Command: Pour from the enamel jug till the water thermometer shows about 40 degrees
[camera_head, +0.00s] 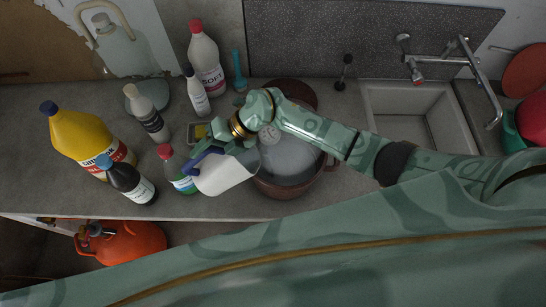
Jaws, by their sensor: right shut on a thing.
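The white enamel jug (226,173) with blue trim is held by my right gripper (203,152), which is shut at its blue handle. The jug looks tilted, beside the left rim of a brown basin (322,180). A large pale, glassy or watery round form (290,157) fills much of the basin, partly under my arm. A round white dial, seemingly the water thermometer (269,134), shows over it; its reading is too small to tell. My left gripper is not in view.
Close left of the jug stand a red-capped green-labelled bottle (179,172), a dark bottle (130,182) and a yellow canister (82,138). A SOFT bottle (206,62) and a glass demijohn (122,50) stand behind. The sink (420,112) is right. An orange can (130,243) sits below the counter edge.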

